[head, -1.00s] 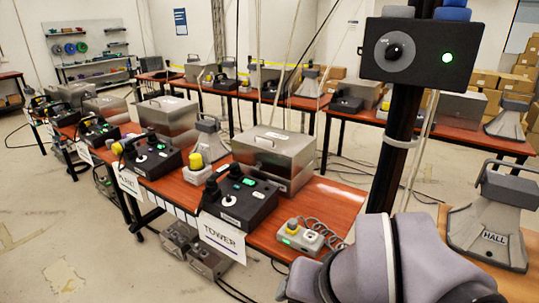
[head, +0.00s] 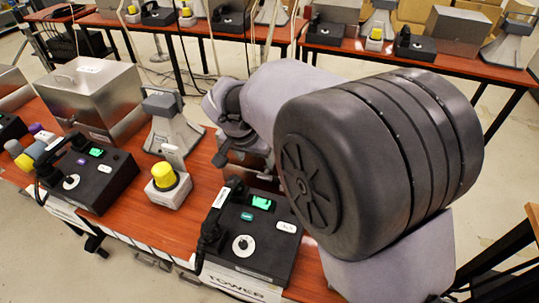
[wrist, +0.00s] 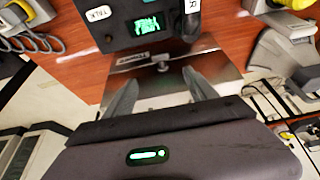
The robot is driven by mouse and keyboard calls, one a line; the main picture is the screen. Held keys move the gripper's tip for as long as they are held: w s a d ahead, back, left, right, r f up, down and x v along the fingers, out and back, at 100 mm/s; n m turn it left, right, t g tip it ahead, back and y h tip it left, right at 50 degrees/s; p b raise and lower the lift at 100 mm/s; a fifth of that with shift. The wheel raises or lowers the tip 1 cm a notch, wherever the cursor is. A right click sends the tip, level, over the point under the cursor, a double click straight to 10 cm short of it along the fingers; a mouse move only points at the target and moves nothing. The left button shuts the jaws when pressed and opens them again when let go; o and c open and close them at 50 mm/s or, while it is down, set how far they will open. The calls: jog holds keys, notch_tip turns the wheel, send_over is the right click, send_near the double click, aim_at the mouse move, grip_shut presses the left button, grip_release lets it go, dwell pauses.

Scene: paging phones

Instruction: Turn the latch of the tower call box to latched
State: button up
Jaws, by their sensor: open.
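The tower call box (head: 255,235), a black desk unit with a green screen, handset and white dial, stands at the table's front edge above a TOWER sign (head: 238,286). Its screen end also shows at the top of the wrist view (wrist: 150,25). A shiny metal case (wrist: 165,64) with a small dark fitting (wrist: 132,59) on its face lies beside it there. I cannot tell whether that fitting is the latch, or how it is turned. My gripper (wrist: 160,77) is open and empty, its fingers in front of the case.
A yellow-topped beacon (head: 164,178) and a grey horn (head: 172,122) stand left of the tower call box. A second black call box (head: 90,172) and a metal case (head: 97,92) are farther left. More tables with similar gear stand behind.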

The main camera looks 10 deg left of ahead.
aim_at(262, 177)
jog(key=b+x, duration=0.3)
jog(key=x, duration=1.2)
jog(key=shift+s+b, duration=0.1)
jog(key=shift+b, duration=0.3)
jog(key=c, duration=1.4)
jog(key=shift+a, duration=0.1)
jog(key=shift+h, duration=0.3)
jog(key=h+p, duration=0.1)
jog(key=p, duration=0.1)
jog(key=a+h+p, duration=0.1)
jog(key=h+p, duration=0.1)
jog(key=shift+r+n+g+p, duration=0.15)
jog(key=shift+n+g+p, duration=0.15)
jog(key=shift+n, duration=0.1)
jog(key=shift+a+f+n+h+p, duration=0.1)
jog(key=shift+f+n+h+p, duration=0.1)
jog(key=shift+h+p, duration=0.55)
jog(key=shift+a+f+n+h+p, duration=0.2)
jog(key=shift+h+p, duration=0.4)
jog(key=shift+h, duration=0.25)
